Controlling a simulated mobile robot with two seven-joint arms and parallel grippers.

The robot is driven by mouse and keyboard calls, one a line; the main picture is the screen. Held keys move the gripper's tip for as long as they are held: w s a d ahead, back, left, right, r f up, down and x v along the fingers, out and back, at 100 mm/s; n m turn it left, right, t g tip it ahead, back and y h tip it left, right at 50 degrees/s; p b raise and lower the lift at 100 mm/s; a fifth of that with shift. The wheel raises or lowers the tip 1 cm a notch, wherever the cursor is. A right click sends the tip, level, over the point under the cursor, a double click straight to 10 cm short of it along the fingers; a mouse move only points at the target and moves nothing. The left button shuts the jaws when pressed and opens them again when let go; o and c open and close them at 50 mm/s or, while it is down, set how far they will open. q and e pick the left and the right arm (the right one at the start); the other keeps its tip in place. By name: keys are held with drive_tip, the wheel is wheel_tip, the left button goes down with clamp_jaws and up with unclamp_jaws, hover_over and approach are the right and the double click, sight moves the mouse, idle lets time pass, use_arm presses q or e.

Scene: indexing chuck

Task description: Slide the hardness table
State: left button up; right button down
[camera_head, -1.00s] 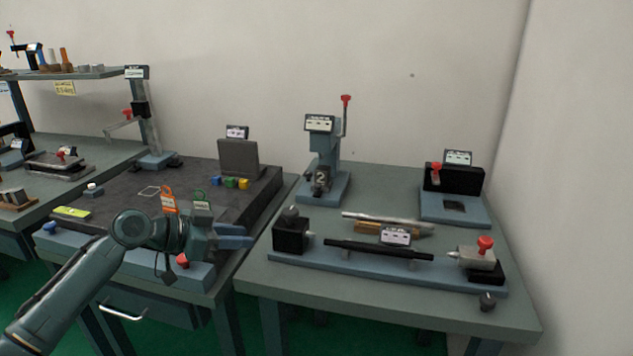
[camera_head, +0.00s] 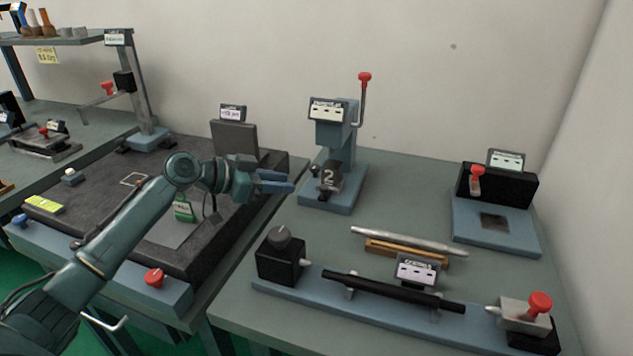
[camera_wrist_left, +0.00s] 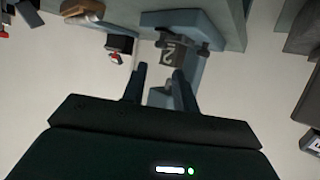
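A blue bench instrument (camera_head: 336,132) with a small label screen and a red-knobbed lever stands at the back of the right bench; I take it to be the hardness tester. The same block shows upside down in the left wrist view (camera_wrist_left: 172,55). My left gripper (camera_head: 284,182) is left of the block, apart from it, pointing right. In the wrist view its two fingers (camera_wrist_left: 159,84) are spread with nothing between them. My right gripper is not in view.
A long blue fixture with a black bar (camera_head: 392,290) and a silver rod (camera_head: 408,240) lie in front. A black, red-knobbed device (camera_head: 496,185) stands at right. A dark surface plate (camera_head: 115,205) with a grey upright block (camera_head: 234,142) lies under my left arm.

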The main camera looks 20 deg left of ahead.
sight(322, 187)
use_arm(q)
drive_tip(key=p+x, duration=0.1)
drive_tip(key=x, duration=0.8)
drive_tip(key=shift+w+d+f, duration=0.1)
drive_tip(key=shift+w, duration=0.1)
drive_tip(key=shift+c, duration=0.3)
clamp_jaws()
